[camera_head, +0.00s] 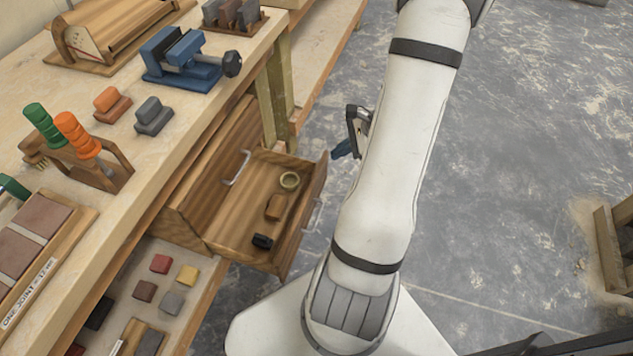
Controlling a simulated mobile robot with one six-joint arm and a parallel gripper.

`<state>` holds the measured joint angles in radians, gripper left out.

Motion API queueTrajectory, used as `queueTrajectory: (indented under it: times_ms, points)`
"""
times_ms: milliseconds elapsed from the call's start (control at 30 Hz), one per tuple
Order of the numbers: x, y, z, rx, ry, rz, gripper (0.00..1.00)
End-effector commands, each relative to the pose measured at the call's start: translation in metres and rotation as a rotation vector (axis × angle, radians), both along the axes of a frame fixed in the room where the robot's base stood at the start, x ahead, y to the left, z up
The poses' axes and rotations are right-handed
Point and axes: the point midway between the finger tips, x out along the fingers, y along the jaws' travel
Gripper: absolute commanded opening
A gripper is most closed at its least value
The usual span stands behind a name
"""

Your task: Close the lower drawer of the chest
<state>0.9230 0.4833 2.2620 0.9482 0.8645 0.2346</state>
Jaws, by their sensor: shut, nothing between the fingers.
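The wooden chest (205,170) stands under the workbench, with a pale handle (237,168) on its upper front. Its lower drawer (237,222) is pulled well out to the right. A pale handle (314,214) shows on the drawer's front panel. Inside the drawer lie an olive ring-shaped item (289,181), a brown block (276,207) and a small black item (263,241). My gripper (341,151) is shut and empty, beyond the drawer front's far end and apart from it in the picture. My white arm hides part of the gripper.
The workbench (190,140) holds a blue vise (185,58), orange- and green-handled tools in a wooden rack (105,170) and several blocks. A lower shelf (190,262) carries small coloured blocks. Grey floor right of my arm is open, up to a wooden crate (612,245).

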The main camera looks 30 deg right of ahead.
Motion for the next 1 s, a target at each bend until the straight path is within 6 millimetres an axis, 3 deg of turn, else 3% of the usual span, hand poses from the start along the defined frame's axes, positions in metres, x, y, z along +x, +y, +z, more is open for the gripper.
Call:
queueTrajectory:
  times_ms: [33, 200, 300, 467, 900, 1000]
  points:
    - [-0.008, -0.017, -0.046, 0.051, 0.02, -0.104, 0.0]
    - [-0.024, -0.051, -0.11, 0.158, 0.054, -0.343, 0.0]
    - [-0.029, -0.06, -0.127, 0.189, 0.065, -0.414, 0.0]
    - [-0.027, -0.061, -0.139, 0.203, 0.069, -0.444, 0.0]
    - [0.021, -0.022, -0.201, 0.202, 0.069, -0.437, 0.0]
    - [0.034, -0.012, -0.203, 0.199, 0.066, -0.436, 0.0]
